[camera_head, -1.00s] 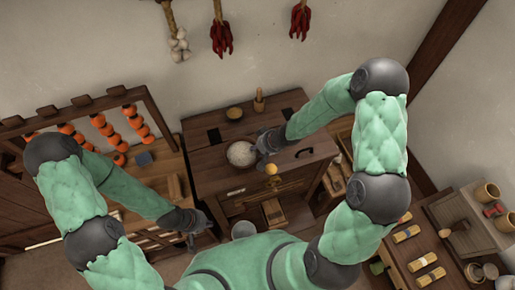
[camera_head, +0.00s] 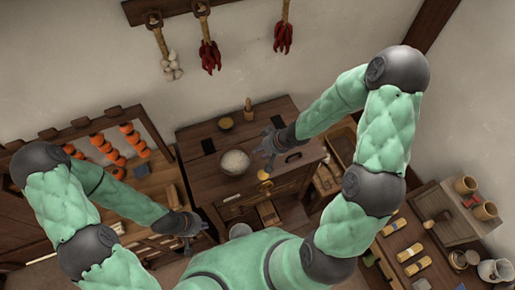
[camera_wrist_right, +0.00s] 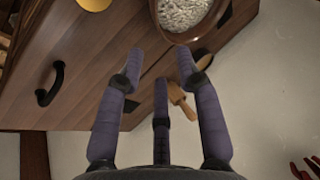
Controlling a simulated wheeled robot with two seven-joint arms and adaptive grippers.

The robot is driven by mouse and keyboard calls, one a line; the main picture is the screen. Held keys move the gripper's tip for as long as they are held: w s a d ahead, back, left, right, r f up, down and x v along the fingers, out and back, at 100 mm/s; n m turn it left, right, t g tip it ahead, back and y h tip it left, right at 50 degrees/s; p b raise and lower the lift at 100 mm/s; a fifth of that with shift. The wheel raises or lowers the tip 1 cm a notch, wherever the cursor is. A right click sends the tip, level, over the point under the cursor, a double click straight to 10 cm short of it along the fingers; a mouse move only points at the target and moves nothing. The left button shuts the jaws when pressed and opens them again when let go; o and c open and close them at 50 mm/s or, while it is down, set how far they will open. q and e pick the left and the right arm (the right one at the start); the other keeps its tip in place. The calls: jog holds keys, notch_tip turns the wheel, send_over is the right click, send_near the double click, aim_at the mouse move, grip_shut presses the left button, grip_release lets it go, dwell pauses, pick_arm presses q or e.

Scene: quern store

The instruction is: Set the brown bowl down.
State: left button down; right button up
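The brown bowl (camera_head: 235,173), filled with pale grain, stands upright on the dark wooden cabinet top (camera_head: 205,170). In the right wrist view its brown rim (camera_wrist_right: 155,20) shows at the top edge, partly cut off. My right gripper (camera_head: 268,148) is just right of the bowl and apart from it. In the right wrist view its fingers (camera_wrist_right: 157,75) are spread with nothing between them. My left gripper (camera_head: 189,240) hangs low in front of the cabinet's left side, away from the bowl; its fingers are too small to read.
A small yellowish bowl (camera_head: 225,123) and a wooden pestle (camera_head: 248,111) stand at the back of the cabinet top. A round yellow thing (camera_head: 263,175) is near its front edge. Garlic (camera_head: 172,65) and red peppers (camera_head: 209,57) hang on the wall behind.

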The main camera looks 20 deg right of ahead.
jog(key=s+a+f+m+g, duration=0.1)
jog(key=s+a+f+g, duration=0.1)
jog(key=s+a+f, duration=0.3)
jog(key=s+a+f+g, duration=0.2)
jog(key=s+a+f, duration=0.2)
jog(key=s+f, duration=0.3)
jog(key=s, duration=0.3)
jog(key=shift+s+a+f+m, duration=0.25)
jog(key=shift+a+f+m, duration=0.1)
jog(key=shift+f+m, duration=0.05)
